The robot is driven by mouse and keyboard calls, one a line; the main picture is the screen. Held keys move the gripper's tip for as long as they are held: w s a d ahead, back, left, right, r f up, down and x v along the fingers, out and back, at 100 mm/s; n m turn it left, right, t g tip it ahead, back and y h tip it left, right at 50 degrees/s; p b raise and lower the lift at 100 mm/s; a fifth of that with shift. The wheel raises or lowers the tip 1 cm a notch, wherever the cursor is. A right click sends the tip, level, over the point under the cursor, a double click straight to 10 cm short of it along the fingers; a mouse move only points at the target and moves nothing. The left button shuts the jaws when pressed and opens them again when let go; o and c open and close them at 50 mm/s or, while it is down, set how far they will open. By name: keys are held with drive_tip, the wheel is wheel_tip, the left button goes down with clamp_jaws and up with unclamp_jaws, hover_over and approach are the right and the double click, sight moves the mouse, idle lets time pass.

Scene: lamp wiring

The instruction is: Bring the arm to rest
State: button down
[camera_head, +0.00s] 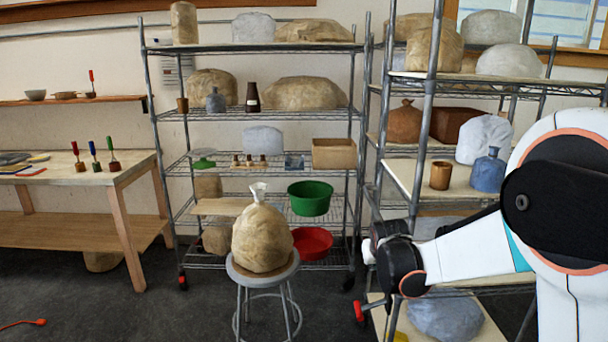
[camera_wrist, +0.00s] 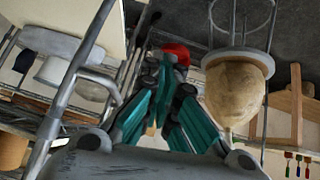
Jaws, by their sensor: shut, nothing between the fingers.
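My arm (camera_head: 470,259) reaches in from the right of the head view, bent, with its dark wrist end low in front of the right-hand shelving. The fingers cannot be made out clearly there. In the wrist view, which shows the room upside down, my gripper (camera_wrist: 171,72) has its teal fingers drawn together at the tips. It is shut and empty. No object is in contact with the fingertips that I can see.
A stool (camera_head: 265,270) bears a tan sack (camera_head: 262,238) left of my arm. Behind are a wire rack with a green bowl (camera_head: 310,198) and a red bowl (camera_head: 312,243). Right-hand shelving (camera_head: 408,178) stands close to my arm. The floor at left front is mostly clear.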

drive_tip(key=s+r, duration=0.5)
drive_tip(key=s, duration=0.4)
drive_tip(key=s+r, duration=0.5)
drive_tip(key=s, duration=0.4)
drive_tip(key=s+f+g+y, duration=0.1)
drive_tip(key=s, duration=1.9)
drive_tip(key=shift+f, duration=0.35)
